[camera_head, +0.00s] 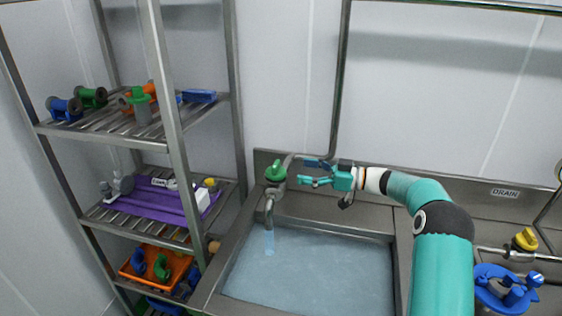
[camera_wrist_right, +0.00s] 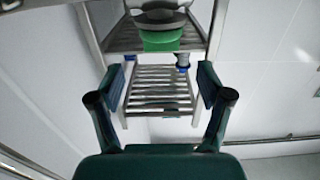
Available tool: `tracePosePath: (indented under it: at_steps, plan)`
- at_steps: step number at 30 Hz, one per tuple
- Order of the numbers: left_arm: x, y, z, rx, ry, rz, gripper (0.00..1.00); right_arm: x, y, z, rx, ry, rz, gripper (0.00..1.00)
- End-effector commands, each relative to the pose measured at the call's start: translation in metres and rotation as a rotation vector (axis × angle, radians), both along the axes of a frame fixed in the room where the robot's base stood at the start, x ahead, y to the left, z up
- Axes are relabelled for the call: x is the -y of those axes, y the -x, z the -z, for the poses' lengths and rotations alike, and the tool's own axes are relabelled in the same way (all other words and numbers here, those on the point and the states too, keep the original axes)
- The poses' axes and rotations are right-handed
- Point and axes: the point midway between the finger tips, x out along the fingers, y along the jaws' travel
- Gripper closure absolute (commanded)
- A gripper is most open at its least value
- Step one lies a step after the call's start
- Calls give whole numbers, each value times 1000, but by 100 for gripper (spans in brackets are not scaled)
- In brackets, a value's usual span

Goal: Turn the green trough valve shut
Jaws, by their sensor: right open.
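The green trough valve (camera_head: 276,172) sits on top of the tap at the back left corner of the trough (camera_head: 320,225). Water runs from its grey spout (camera_head: 269,208) into the trough. My right gripper (camera_head: 306,172) is open and empty, just to the right of the valve, with its fingers pointing at it and a small gap between. In the right wrist view a green part that looks like the valve (camera_wrist_right: 162,41) shows beyond the spread fingertips (camera_wrist_right: 161,78). My left gripper is not in view.
A metal shelf rack (camera_head: 180,130) stands left of the trough, holding coloured fittings, a purple mat (camera_head: 150,205) and an orange bin (camera_head: 128,268). A blue fitting (camera_head: 505,290) and yellow valve (camera_head: 525,239) are at the right. A vertical pipe (camera_head: 340,90) runs up the wall behind my gripper.

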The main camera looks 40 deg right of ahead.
Motion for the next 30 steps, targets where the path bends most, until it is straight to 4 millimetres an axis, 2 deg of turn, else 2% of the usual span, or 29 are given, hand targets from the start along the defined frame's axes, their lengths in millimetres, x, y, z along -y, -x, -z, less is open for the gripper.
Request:
tracePosePath:
  at_steps: [1, 3, 10, 15, 24, 26, 30]
  plan:
    - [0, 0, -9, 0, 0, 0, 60, -10, -10, -4, 0, -1, -5, 22]
    - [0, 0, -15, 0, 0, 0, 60, -20, -22, -4, 0, -1, -6, 22]
    - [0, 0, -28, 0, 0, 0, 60, -43, -50, -2, 1, -1, -6, 22]
    - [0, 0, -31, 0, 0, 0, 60, -51, -58, -1, 1, 0, -5, 22]
    - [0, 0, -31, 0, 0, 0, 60, -52, -60, 0, 1, 0, -5, 22]
    - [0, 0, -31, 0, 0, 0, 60, -52, -60, 0, 1, 0, -5, 30]
    - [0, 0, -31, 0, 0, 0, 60, -52, -60, 0, 1, 1, -5, 54]
